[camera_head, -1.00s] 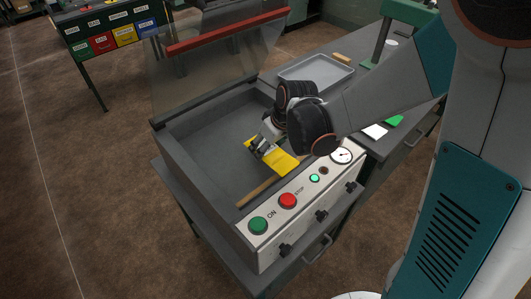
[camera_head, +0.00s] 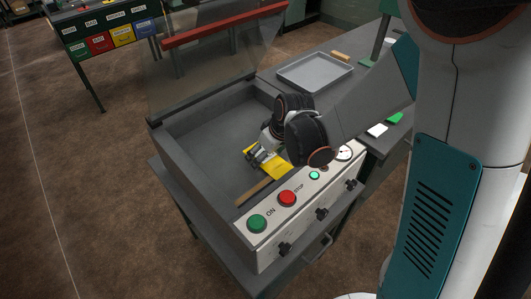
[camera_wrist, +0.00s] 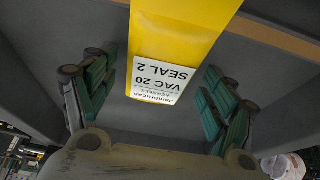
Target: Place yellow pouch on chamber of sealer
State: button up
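The yellow pouch (camera_head: 277,168) is inside the sealer's open chamber (camera_head: 208,143), toward the front panel. In the wrist view the pouch (camera_wrist: 178,30) runs from the top edge to a white label reading "VAC 20 SEAL 2", upside down. My gripper (camera_head: 258,156) is low in the chamber at the pouch's left end. The wrist view shows its green-padded fingers (camera_wrist: 158,75) spread wide, with gaps between them and the pouch. The pouch appears to lie on the chamber floor; its underside is hidden.
The clear lid with a red bar (camera_head: 225,25) stands raised behind the chamber. A tan strip (camera_head: 254,191) runs along the chamber front. The front panel has a green ON button (camera_head: 257,223) and red STOP button (camera_head: 287,198). A grey tray (camera_head: 315,84) sits behind right.

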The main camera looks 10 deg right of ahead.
aim_at(275, 163)
jog(key=shift+r, duration=0.15)
jog(key=shift+r+p, duration=0.25)
jog(key=shift+p, duration=0.05)
jog(key=s+d+r+m+p, duration=0.1)
jog(key=s+d+r, duration=0.15)
jog(key=r, duration=0.35)
jog(key=s+d+r+m+t+h+p, duration=0.1)
jog(key=s+d+r+p, duration=0.1)
jog(key=s+r, duration=0.3)
jog(key=s+d+r+m+p, duration=0.1)
jog(key=s+d+r, duration=0.15)
jog(key=r, duration=0.55)
jog(key=s+d+r+m+t+h, duration=0.1)
jog(key=s+d+r+m+t, duration=0.1)
jog(key=s, duration=0.7)
jog(key=shift+s+d+r+m+h, duration=0.15)
jog(key=shift+d+r+m+h, duration=0.15)
jog(key=shift+d+r+m, duration=0.7)
